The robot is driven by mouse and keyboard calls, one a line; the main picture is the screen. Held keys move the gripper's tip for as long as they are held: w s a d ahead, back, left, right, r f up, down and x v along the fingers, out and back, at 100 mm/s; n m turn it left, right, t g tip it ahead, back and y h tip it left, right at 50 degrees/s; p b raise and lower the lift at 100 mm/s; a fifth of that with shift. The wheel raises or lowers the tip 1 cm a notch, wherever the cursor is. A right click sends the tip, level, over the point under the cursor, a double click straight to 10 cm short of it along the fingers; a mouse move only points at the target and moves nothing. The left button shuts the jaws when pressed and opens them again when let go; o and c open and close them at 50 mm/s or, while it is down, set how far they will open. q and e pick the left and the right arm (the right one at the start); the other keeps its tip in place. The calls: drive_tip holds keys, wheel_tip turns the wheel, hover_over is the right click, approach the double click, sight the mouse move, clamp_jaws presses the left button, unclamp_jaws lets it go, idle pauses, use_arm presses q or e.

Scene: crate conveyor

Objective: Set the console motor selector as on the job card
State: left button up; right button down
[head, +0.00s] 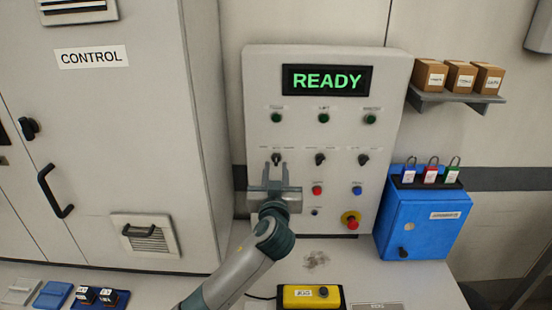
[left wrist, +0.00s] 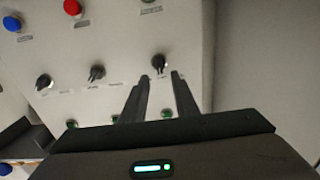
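The grey console (head: 340,135) stands upright with a green READY display (head: 327,80). It has a row of black selector knobs: left (head: 277,158), middle (head: 320,159) and right (head: 363,159). Their labels are too small to read, so I cannot tell which is the motor selector. My left gripper (head: 276,170) is open, its fingers pointing at the left knob. In the left wrist view, the left knob (left wrist: 158,63) shows between the fingertips (left wrist: 159,78); I cannot tell whether they touch it. My right gripper is out of view. I cannot make out a job card.
A red emergency button (head: 351,221) sits low on the console. A blue box (head: 424,225) with padlocks on top is at the right. A yellow box (head: 312,298) stands on the worktop in front. A grey control cabinet (head: 120,140) rises at the left.

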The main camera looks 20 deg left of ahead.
sight(276, 159)
use_arm(q)
drive_tip(key=shift+p+x, duration=0.45)
drive_tip(key=shift+x, duration=1.7)
clamp_jaws()
